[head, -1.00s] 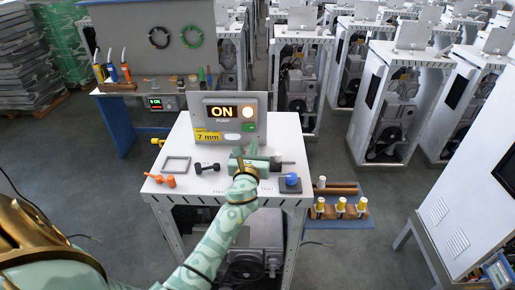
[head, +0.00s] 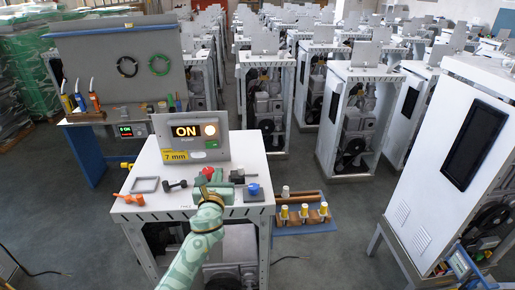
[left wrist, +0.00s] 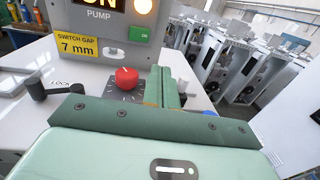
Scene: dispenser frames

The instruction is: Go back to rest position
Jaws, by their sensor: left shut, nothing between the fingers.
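My left gripper (head: 213,186) is above the front part of the white dispenser table, with its arm coming up from the bottom of the head view. Its fingers (left wrist: 167,86) are together and empty in the left wrist view. A red knob (left wrist: 127,78) on a dark dial stands just beyond and left of the fingers; it also shows in the head view (head: 207,172), behind the gripper. The grey pump panel (head: 190,138) behind it reads ON, with a lit round lamp and a green button. My right gripper is not in view.
On the white table (head: 150,211) are an orange handle (head: 129,199), a grey square frame (head: 145,184), a black handle (head: 176,186) and a blue knob (head: 254,188). A low shelf with yellow-and-white bottles (head: 303,212) is at the right. A white cabinet (head: 452,165) stands further right.

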